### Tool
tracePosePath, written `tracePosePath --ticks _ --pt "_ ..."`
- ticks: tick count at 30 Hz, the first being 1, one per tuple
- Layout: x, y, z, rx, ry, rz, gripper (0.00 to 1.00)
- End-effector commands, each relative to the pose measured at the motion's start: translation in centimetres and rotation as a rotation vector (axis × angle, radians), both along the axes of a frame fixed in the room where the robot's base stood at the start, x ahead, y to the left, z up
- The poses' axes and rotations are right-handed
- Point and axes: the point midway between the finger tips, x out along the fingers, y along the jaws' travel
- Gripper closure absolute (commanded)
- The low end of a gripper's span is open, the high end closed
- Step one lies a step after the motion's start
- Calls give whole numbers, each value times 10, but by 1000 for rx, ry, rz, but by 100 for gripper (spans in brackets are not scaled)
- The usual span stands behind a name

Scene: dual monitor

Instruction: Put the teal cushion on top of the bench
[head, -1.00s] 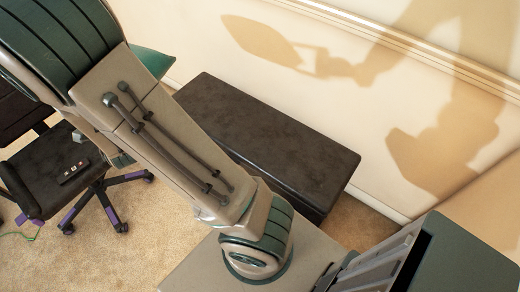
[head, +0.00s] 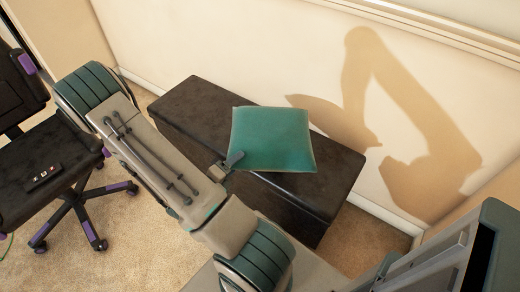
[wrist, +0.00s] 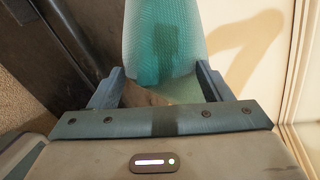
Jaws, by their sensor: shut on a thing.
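The teal cushion (head: 272,138) shows in the head view over the middle of the dark bench (head: 190,105). My gripper (head: 230,163) is shut on the cushion's near left edge. In the wrist view the cushion (wrist: 163,40) extends away from between my gripper's two fingers (wrist: 158,88). The bench (wrist: 60,50) lies below and to the left there. The cushion hides part of the bench top. I cannot tell whether it touches the bench or hovers just above it.
A black office chair (head: 62,170) with a small dark object (head: 44,177) on its seat stands at the left. A cream wall (head: 215,45) runs behind the bench. Carpet (head: 150,250) is free in front of the bench.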

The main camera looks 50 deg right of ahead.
Motion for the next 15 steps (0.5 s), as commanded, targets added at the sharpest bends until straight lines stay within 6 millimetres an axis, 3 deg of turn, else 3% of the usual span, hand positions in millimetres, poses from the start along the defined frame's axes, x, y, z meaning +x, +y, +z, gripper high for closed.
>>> tracePosePath --ticks 5,15 --pt "5 -5 -12 -6 -6 -19 70" --pt "63 -30 -29 -30 -7 -23 70"
